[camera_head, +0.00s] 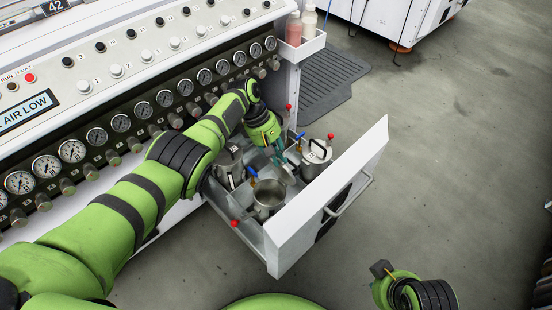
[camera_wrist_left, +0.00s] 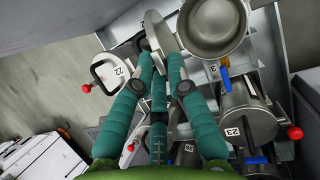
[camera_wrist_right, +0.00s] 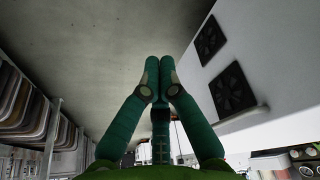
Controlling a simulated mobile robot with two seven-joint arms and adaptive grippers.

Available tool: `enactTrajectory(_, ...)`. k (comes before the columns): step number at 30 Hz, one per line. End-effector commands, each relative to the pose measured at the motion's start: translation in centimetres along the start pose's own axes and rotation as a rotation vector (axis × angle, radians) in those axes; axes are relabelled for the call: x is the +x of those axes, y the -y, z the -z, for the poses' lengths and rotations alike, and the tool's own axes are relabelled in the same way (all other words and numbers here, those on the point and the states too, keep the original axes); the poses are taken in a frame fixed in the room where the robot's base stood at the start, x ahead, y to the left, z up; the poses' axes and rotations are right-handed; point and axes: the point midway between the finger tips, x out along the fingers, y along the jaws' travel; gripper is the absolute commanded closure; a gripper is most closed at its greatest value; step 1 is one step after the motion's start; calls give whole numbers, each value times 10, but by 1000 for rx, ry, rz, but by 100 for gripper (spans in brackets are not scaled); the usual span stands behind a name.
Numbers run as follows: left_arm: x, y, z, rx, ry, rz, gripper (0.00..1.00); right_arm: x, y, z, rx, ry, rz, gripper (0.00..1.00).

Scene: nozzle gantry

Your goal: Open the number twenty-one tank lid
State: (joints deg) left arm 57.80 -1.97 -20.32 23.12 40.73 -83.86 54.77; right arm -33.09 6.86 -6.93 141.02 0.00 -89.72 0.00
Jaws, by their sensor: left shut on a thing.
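My left gripper (camera_head: 284,162) is inside the open drawer, among the tanks. In the left wrist view its fingers (camera_wrist_left: 160,62) are shut on a grey round lid (camera_wrist_left: 160,34), seen nearly edge-on and tilted up; no number is readable on it. An open tank (camera_head: 269,196) without a lid stands beside the gripper, and it also shows in the left wrist view (camera_wrist_left: 212,25).
The drawer front (camera_head: 330,195) is pulled out from the gauge panel (camera_head: 120,122). Blue and red-tipped levers (camera_head: 235,223) stand around the tanks. A bottle holder (camera_head: 300,46) hangs at the cabinet corner. The floor (camera_head: 450,140) to the right is clear.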

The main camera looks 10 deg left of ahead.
Motion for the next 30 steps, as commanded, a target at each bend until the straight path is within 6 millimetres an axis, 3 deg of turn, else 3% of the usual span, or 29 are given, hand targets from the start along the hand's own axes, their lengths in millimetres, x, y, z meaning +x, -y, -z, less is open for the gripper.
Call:
enactTrajectory(7,-1,-5,-1,4,1,-8,100,-3,1,14,-5,-68,-1,100)
enactTrajectory(30,-3,-6,0,5,-2,-11,100,-3,1,14,-5,-68,-1,100)
